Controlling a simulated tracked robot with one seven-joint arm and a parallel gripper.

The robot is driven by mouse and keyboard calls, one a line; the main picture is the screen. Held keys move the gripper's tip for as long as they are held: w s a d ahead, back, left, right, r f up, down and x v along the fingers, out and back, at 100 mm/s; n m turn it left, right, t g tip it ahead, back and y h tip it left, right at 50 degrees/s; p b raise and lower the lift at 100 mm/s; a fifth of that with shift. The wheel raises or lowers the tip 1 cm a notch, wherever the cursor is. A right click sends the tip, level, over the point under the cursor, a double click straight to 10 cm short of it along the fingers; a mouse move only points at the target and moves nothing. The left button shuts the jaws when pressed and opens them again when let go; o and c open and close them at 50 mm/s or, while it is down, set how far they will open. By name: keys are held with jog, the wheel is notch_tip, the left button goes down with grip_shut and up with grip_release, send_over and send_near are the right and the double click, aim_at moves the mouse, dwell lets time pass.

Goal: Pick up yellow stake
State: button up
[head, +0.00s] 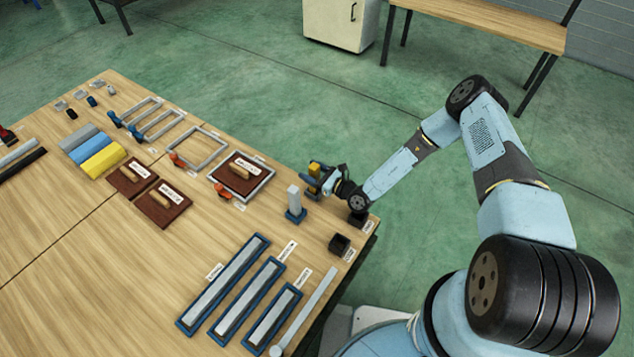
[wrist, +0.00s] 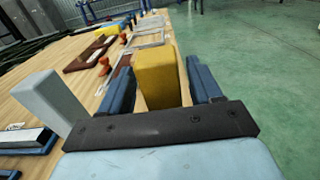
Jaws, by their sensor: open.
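The yellow stake (wrist: 158,76) is an upright yellow block standing near the table's right edge. In the wrist view it stands between the two blue fingers of my gripper (wrist: 160,92), which are open with a visible gap on the right side. In the head view the stake (head: 314,171) shows only in part, with my gripper (head: 322,180) around it. The stake's base is hidden by the gripper.
A grey stake (head: 294,198) in a blue base stands close by, left of my gripper in the wrist view. A black square holder (head: 340,244) sits nearer the table's front edge. Brown plates (head: 162,203) and blue-framed bars (head: 225,287) lie on the table (head: 60,235).

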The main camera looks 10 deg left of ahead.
jog(key=shift+w+a, duration=0.15)
jog(key=shift+a, duration=0.2)
jog(key=shift+c, duration=0.5)
grip_shut()
